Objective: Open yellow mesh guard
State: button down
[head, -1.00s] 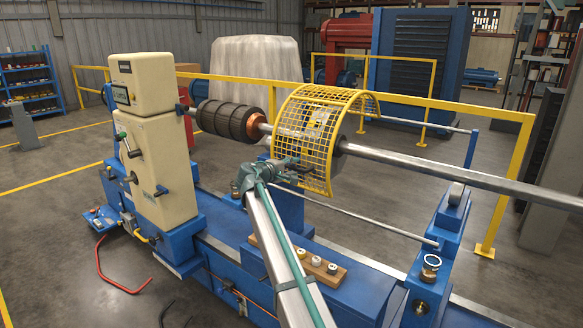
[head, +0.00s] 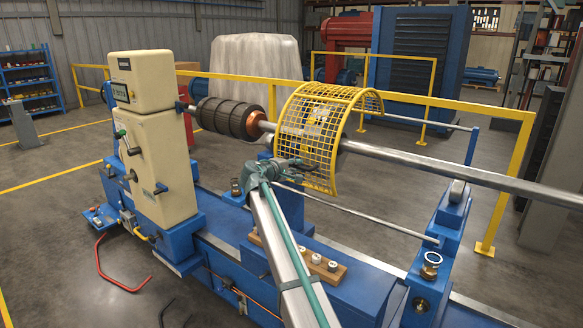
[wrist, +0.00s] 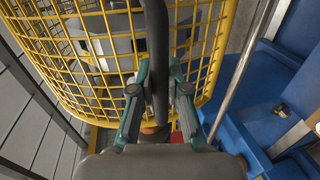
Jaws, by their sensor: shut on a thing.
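The yellow mesh guard (head: 308,122) is a curved cage arched over the horizontal steel shaft (head: 430,168). Its front side hangs down before the shaft. My gripper (head: 298,168) is at the guard's lower front edge. In the wrist view the yellow mesh (wrist: 95,60) fills the upper left and middle. There my gripper (wrist: 160,90) has its two green fingers closed on a black bar-shaped handle (wrist: 157,45) in front of the mesh.
A cream machine head (head: 158,165) stands left on the blue bed (head: 235,230). A dark ribbed rotor (head: 228,118) sits on the shaft. A wooden block (head: 330,271) with small parts lies beside my arm. A thin rod (head: 370,222) runs below the guard.

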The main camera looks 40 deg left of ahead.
jog(key=w+d+b, duration=0.1)
jog(key=d+b, duration=0.3)
jog(key=d, duration=2)
jog(key=shift+w+b, duration=0.2)
jog(key=shift+b, duration=0.1)
jog(key=c, duration=1.1)
grip_release()
jog(key=shift+c, duration=0.2)
jog(key=v, duration=1.2)
